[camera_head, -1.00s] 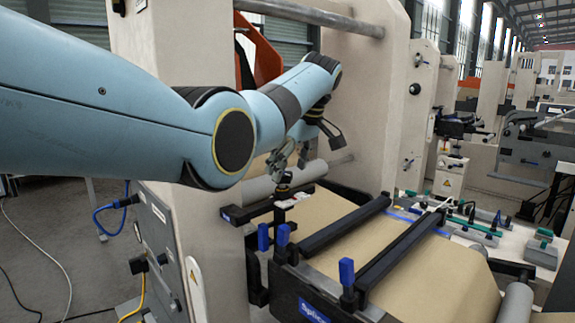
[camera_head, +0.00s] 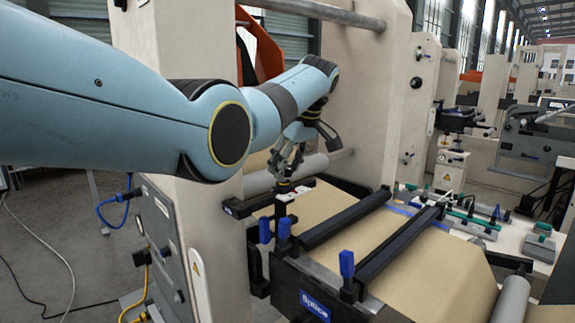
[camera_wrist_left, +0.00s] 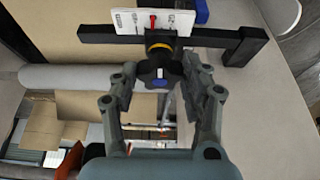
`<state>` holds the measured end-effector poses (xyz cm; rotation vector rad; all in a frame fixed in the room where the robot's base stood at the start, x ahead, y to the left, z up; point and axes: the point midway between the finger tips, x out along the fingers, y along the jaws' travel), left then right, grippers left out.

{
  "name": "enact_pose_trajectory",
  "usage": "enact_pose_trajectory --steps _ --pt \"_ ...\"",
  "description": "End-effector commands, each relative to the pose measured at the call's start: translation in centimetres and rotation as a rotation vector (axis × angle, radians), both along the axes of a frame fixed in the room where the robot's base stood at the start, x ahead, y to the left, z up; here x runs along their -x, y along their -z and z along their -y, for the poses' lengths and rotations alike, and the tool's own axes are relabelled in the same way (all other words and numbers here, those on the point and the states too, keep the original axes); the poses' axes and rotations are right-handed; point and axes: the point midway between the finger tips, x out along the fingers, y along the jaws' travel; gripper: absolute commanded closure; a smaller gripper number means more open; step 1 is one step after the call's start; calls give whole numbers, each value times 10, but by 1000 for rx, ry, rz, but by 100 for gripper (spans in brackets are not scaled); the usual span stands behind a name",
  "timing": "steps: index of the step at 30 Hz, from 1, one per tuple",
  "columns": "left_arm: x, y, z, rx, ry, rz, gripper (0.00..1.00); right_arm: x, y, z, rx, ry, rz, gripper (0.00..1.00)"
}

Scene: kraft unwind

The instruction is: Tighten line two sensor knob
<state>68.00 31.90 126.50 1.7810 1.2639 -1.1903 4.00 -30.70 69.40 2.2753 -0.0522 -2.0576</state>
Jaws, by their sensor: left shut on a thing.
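In the head view my left gripper (camera_head: 285,170) reaches down to the knob (camera_head: 282,187) from above. The contact is small and partly hidden there. My right gripper is in neither view now.
A grey roller (camera_head: 315,164) lies just behind the knob. Brown kraft web (camera_head: 420,265) runs across the table under two black clamp bars (camera_head: 345,220) with blue handles. A pale machine frame (camera_head: 190,215) stands close on the left. Cables hang at the far left.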

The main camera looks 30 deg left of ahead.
Motion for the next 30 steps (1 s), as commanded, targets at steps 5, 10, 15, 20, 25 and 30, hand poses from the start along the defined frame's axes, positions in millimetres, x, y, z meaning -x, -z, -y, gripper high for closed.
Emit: enact_pose_trajectory --steps 5,10,15,20,25,30 --pt "0 0 0 0 25 1 86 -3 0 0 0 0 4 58" --pt "1 0 -1 1 98 1 86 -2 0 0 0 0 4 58" --pt "3 1 -1 0 225 2 86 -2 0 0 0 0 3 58" --pt "4 0 -3 -2 371 3 86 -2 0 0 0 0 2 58" --pt "5 -1 -5 -3 534 4 86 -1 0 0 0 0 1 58" --pt "6 -2 -6 -3 696 6 86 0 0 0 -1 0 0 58"
